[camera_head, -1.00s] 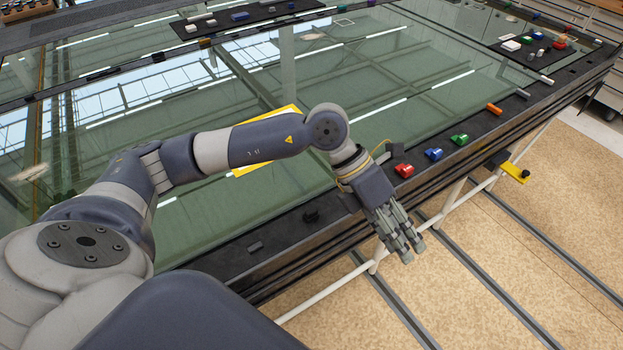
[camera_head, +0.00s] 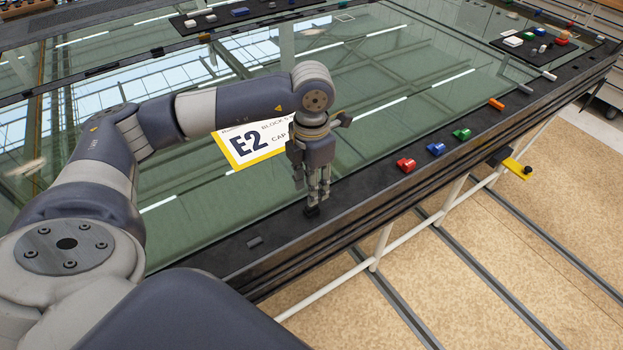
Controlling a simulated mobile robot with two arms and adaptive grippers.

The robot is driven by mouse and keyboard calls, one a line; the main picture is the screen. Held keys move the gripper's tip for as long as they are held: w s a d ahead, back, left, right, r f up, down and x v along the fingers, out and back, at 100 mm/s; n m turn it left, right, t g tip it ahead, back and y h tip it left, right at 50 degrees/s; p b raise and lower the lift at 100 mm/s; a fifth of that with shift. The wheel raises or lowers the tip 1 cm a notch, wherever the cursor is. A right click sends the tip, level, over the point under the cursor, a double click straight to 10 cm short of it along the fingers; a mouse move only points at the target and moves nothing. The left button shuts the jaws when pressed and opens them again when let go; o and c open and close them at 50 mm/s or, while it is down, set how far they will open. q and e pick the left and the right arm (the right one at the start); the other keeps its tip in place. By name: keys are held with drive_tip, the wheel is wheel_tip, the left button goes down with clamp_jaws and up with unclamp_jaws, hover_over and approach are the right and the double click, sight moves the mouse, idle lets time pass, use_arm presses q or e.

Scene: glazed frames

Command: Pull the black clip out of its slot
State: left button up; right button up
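The black clip (camera_head: 312,211) sits on the dark front rail of the glazed frame, in the middle of the camera_head view. My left gripper (camera_head: 316,197) points straight down directly over it, with its fingertips at the clip's top. The fingers partly hide the clip. I cannot tell whether they are closed on it or just around it. My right gripper is not in view.
Along the same rail (camera_head: 345,193) are a dark grey piece (camera_head: 255,242) to the left and red (camera_head: 405,165), blue (camera_head: 436,149), green (camera_head: 461,134) and orange (camera_head: 496,104) clips to the right.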

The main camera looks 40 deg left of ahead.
sight(312, 209)
use_arm(q)
wheel_tip(312, 209, down, 4)
drive_tip(key=shift+f+b, duration=0.1)
drive_tip(key=shift+b, duration=0.95)
drive_tip(key=shift+f+b, duration=0.8)
drive_tip(key=shift+f, duration=0.05)
clamp_jaws()
drive_tip(key=shift+w+r, duration=0.2)
drive_tip(key=shift+r, duration=0.2)
